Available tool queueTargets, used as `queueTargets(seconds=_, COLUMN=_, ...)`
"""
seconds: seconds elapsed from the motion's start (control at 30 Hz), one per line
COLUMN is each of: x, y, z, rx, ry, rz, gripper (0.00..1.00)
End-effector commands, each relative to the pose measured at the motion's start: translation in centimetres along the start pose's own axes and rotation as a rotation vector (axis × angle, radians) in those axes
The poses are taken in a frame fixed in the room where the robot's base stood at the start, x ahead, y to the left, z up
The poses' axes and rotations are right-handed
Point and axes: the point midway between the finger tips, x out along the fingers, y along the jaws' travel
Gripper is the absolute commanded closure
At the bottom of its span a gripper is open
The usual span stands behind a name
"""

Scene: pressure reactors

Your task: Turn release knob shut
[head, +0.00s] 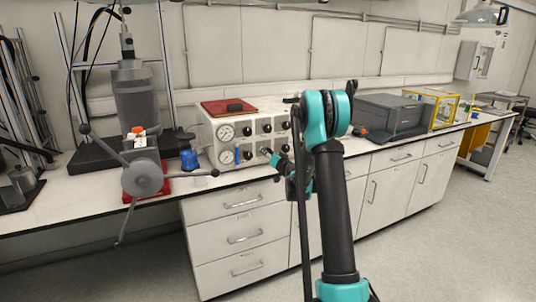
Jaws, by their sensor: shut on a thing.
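A white control box (204,140) stands on the bench at the middle left, with two round gauges and rows of black knobs on its front. My gripper (268,155) reaches the lower row of knobs from the right. It is shut on a knob there, which I take to be the release knob. The fingers mostly hide this knob, so its turn angle cannot be read. A black knob (248,155) shows just left of the fingers, and an upper row of knobs (266,129) sits above them.
A grey reactor (137,100) with a long-handled wheel (143,178) stands left of the box. A blue item (189,160) lies between them. A dark grey machine (385,112) and a yellow-framed case (438,106) stand to the right. Drawers (240,225) are below the bench.

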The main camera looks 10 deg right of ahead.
Motion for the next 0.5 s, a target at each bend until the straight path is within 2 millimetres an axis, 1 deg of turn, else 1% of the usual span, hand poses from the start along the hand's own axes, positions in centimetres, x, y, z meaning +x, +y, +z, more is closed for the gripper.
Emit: queueTargets(seconds=0.5, x=-0.03, y=0.05, z=0.00, rx=0.490, ry=0.000, rz=0.001, gripper=0.92)
